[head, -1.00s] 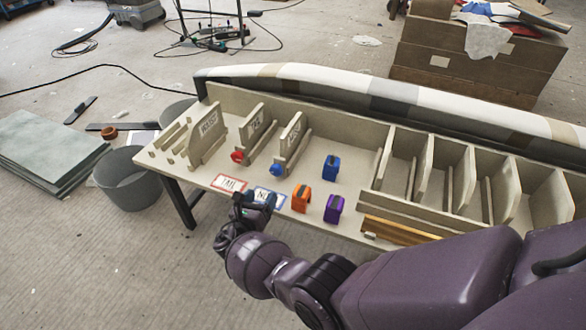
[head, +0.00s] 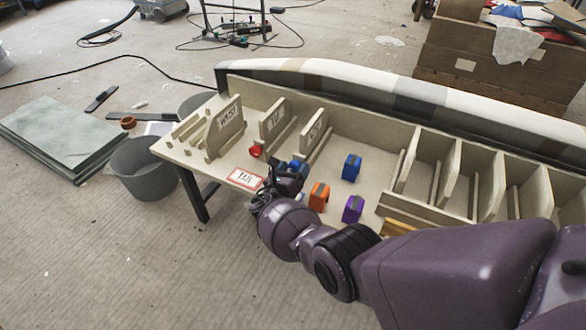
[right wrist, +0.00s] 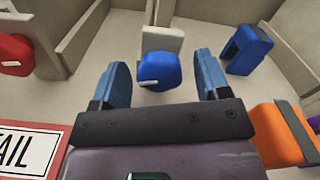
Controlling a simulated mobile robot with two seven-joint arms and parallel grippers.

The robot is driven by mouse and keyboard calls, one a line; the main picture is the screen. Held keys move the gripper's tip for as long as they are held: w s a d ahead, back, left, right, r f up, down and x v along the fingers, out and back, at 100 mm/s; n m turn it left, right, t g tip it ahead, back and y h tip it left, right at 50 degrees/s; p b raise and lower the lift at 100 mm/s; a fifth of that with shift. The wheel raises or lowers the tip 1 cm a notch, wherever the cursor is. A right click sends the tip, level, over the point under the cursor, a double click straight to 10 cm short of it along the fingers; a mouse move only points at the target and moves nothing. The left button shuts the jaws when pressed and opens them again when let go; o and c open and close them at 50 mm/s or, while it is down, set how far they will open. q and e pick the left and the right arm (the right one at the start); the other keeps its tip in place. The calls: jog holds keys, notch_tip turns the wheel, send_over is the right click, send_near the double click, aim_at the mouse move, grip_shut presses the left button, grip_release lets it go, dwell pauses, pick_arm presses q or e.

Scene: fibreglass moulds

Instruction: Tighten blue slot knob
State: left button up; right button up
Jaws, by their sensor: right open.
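The blue slot knob (right wrist: 158,71) is round with a pale line on its face and sits at the front end of a slot divider. In the head view the knob (head: 298,164) is partly covered by my right gripper (head: 288,174). My right gripper, also in the right wrist view (right wrist: 161,66), is open. Its two blue fingers are on either side of the knob, with a gap on each side, so it is not gripped. My left gripper is out of view.
A red knob (right wrist: 14,54) is to the left. A blue block (right wrist: 247,50) and an orange block (right wrist: 277,134) stand to the right, with a purple block (head: 353,209) nearby. A TAIL card (head: 245,179) lies at the table's front edge. Upright dividers stand behind.

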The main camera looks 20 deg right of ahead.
jog(key=shift+w+d, duration=0.15)
jog(key=c, duration=0.9)
jog(key=shift+f+m+b, duration=0.15)
jog(key=shift+m+b, duration=0.2)
jog(key=shift+m, duration=0.55)
jog(key=m+b, duration=0.1)
jog(key=m, duration=0.1)
jog(key=shift+m, duration=0.4)
jog(key=shift+m+b, duration=0.45)
jog(key=shift+m, duration=0.65)
